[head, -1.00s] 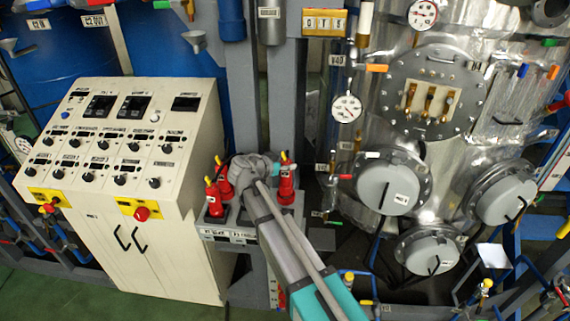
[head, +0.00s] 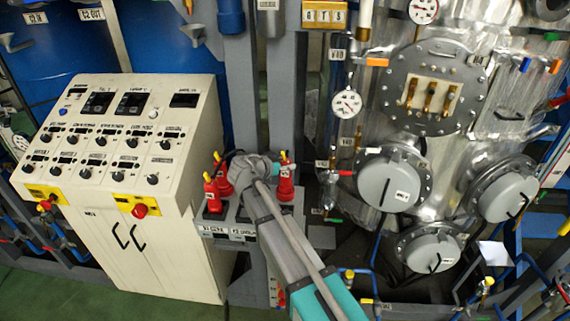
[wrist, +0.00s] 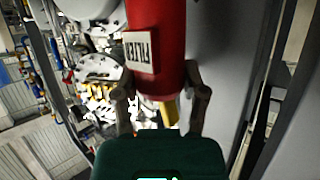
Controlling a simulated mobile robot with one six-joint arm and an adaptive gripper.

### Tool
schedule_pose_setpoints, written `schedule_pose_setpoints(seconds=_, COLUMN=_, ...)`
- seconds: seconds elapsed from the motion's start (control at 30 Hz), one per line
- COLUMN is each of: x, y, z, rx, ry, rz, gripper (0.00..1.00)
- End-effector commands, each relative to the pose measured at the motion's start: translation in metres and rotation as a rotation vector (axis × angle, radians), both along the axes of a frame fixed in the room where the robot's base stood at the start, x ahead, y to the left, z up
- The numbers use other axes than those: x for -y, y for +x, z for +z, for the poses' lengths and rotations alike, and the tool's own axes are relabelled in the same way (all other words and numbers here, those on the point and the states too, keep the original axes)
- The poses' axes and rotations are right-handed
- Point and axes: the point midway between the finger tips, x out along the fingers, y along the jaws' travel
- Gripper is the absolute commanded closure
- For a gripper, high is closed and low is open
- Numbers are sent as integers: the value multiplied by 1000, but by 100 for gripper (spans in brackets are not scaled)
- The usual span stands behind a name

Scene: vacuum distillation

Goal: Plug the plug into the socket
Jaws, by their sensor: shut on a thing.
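In the wrist view, a red plug (wrist: 157,40) with a white label reading FILTER sits between the fingers of my gripper (wrist: 161,92). The fingers are shut on its lower end, and a yellow piece (wrist: 170,112) shows below it. In the head view, my wrist is over a grey socket box (head: 229,233), and my fingertips are hidden. Red plugs stand to the left (head: 212,193) and right (head: 285,184) of my wrist. I cannot tell which red body there is the held one. The plug's front end and the socket opening are out of sight.
A cream control cabinet (head: 150,240) with knobs stands left of the socket box. A grey post (head: 247,100) rises behind it. A metal vessel (head: 440,150) with round grey covers, gauges and valves fills the right. Pipes run low at right.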

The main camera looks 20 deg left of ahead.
Motion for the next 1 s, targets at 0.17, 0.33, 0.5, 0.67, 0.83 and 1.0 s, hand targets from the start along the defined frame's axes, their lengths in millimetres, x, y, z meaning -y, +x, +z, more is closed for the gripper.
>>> schedule_pose_setpoints(seconds=0.17, x=-1, y=-1, z=-4, rx=1, ry=-1, rz=1, gripper=100)
schedule_pose_setpoints(seconds=0.33, x=-1, y=0, z=-7, rx=1, ry=-1, rz=1, gripper=100)
schedule_pose_setpoints(seconds=0.5, x=-1, y=0, z=-10, rx=1, ry=-1, rz=1, gripper=100)
schedule_pose_setpoints(seconds=0.67, x=-1, y=0, z=-13, rx=1, ry=-1, rz=1, gripper=100)
schedule_pose_setpoints(seconds=0.83, x=-1, y=0, z=-16, rx=1, ry=-1, rz=1, gripper=100)
schedule_pose_setpoints(seconds=1.0, x=-1, y=0, z=-16, rx=1, ry=-1, rz=1, gripper=30)
